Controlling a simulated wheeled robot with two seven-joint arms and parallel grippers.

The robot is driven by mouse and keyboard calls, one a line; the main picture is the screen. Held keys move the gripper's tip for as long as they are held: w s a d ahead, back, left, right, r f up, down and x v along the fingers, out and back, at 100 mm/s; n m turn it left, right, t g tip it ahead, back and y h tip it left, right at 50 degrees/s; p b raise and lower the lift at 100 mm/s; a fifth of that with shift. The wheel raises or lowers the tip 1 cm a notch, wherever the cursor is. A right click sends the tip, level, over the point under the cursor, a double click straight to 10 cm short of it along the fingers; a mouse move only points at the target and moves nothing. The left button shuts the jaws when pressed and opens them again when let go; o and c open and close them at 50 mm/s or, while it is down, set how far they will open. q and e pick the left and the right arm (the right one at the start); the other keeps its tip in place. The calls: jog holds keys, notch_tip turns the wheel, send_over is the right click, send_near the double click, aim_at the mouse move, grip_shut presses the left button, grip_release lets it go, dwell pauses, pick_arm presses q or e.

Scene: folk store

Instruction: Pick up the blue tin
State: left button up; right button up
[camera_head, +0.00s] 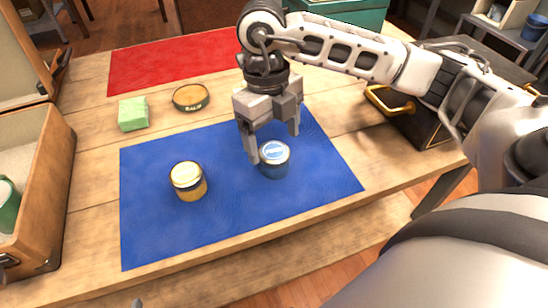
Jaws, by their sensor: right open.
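The blue tin (274,162) is a small round can with a pale blue lid. It stands upright on the blue mat (150,235), right of the mat's middle. My right gripper (274,145) comes down from above, open, with one finger at the tin's left side and the other behind and to its right. I cannot tell whether the fingers touch the tin.
A yellow jar (188,182) stands on the mat left of the tin. Behind lie a green block (132,114), a round tin (190,98) and a red mat (165,63). An open brown case (55,190) is at left, a black box with brass handle (425,125) at right.

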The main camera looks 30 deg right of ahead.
aim_at(273, 150)
jog(key=f, duration=0.4)
jog(key=shift+s+a+f, duration=0.1)
jog(key=shift+s+f, duration=0.15)
jog(key=shift+s, duration=0.1)
jog(key=shift+c, duration=0.2)
jog(key=c, duration=1.1)
jog(key=shift+o, duration=0.2)
jog(key=shift+r, duration=0.15)
